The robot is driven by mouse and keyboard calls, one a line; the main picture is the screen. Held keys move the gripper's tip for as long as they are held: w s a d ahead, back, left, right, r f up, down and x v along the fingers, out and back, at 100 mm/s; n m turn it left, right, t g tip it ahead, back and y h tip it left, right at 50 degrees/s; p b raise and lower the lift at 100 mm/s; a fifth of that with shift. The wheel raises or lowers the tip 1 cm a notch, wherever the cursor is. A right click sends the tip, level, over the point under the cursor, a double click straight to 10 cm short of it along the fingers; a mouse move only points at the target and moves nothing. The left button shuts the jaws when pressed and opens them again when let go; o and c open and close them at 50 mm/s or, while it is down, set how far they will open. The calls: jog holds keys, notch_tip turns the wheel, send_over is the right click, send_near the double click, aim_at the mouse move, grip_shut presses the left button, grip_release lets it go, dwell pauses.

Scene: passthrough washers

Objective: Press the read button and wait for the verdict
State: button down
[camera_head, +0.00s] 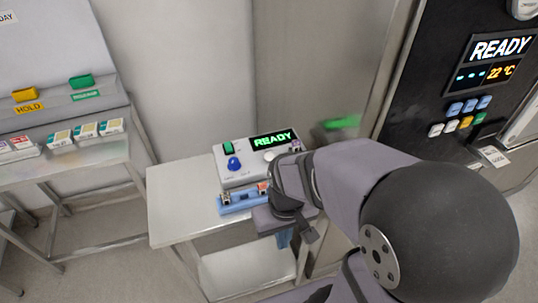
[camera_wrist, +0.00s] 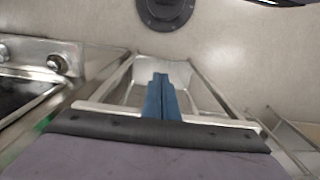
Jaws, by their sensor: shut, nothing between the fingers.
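A pale reader box (camera_head: 233,182) stands on the small steel table. Its screen (camera_head: 273,140) glows READY in green. My arm hides the box's right front. A blue holder (camera_head: 238,207) with small metal parts lies in front of the box. My gripper (camera_head: 284,239) is at the table's front right, beside the holder. Its blue fingers (camera_wrist: 160,98) are shut and empty, apart from the box.
The steel table (camera_head: 175,215) has bare room on its left. A left bench (camera_head: 95,155) carries several small boxes and a yellow HOLD block (camera_head: 25,94). A black machine (camera_head: 440,85) with its own READY screen stands at right.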

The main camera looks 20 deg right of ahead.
jog(key=d+f+m+g+y, duration=0.1)
jog(key=d+f+m, duration=0.1)
jog(key=d+m, duration=0.15)
jog(key=w+d+r+m+t, duration=0.1)
jog(key=w+r+m+t, duration=0.2)
jog(key=w+m, duration=0.4)
jog(key=w+d+r+m+t, duration=0.1)
jog(key=w+r+m+t, duration=0.2)
jog(key=w+m, duration=0.4)
jog(key=w+d+r+m+t, duration=0.1)
jog(key=w+r+m+t, duration=0.3)
jog(key=w, duration=1.1)
jog(key=r+m, duration=0.1)
jog(key=m, duration=0.2)
jog(key=shift+d+r+y+p, duration=0.2)
jog(key=shift+d+y+p, duration=0.1)
jog(key=shift+y+p, duration=0.1)
